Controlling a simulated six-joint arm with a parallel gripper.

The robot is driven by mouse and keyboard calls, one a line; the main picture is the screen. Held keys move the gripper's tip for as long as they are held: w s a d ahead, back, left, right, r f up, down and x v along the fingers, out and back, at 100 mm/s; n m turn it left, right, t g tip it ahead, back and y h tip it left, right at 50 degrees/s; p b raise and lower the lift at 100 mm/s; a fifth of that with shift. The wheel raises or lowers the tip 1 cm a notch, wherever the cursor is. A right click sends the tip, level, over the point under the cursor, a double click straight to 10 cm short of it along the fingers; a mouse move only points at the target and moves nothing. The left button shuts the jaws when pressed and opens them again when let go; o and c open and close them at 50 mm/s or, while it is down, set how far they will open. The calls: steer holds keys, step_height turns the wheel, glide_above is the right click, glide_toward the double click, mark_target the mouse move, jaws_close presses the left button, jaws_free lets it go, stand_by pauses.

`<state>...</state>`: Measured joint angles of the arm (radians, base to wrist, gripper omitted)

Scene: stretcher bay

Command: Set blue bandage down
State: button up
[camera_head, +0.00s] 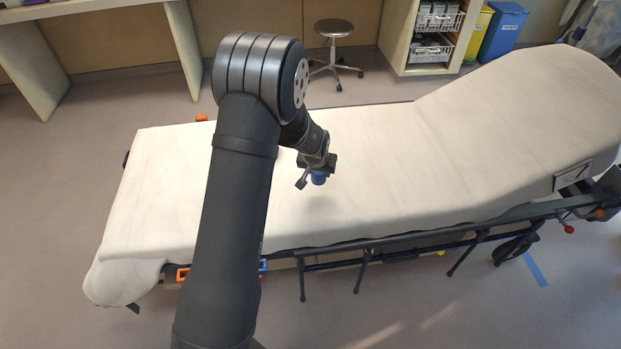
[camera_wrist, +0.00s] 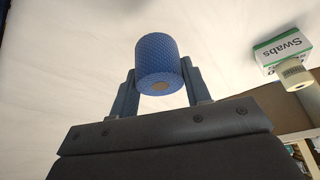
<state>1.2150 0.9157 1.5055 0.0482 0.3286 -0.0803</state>
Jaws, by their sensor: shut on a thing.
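The blue bandage (camera_wrist: 159,62) is a textured blue roll, held between the two fingers of my gripper (camera_wrist: 160,88) in the wrist view. In the head view the blue bandage (camera_head: 318,179) shows just below my gripper (camera_head: 317,172), over the middle of the stretcher. My gripper is shut on the roll. The stretcher (camera_head: 400,160) has a pale cover, flat at the left and raised at the right. A faint shadow lies on the cover below the roll, and the roll looks a little above it.
A green and white swabs box (camera_wrist: 283,47) and a cream roll (camera_wrist: 295,74) sit at the right of the wrist view; my arm seems to hide them in the head view. The visible cover around my gripper is clear. A dark rail (camera_head: 400,240) runs along the stretcher's near side.

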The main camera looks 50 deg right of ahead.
steer(key=w+f, duration=0.2)
steer(key=w, duration=0.1)
steer(key=shift+w+d, duration=0.15)
steer(key=shift+w, duration=0.05)
steer(key=shift+f, duration=2.05)
steer(key=shift+f, duration=0.2)
steer(key=o, duration=1)
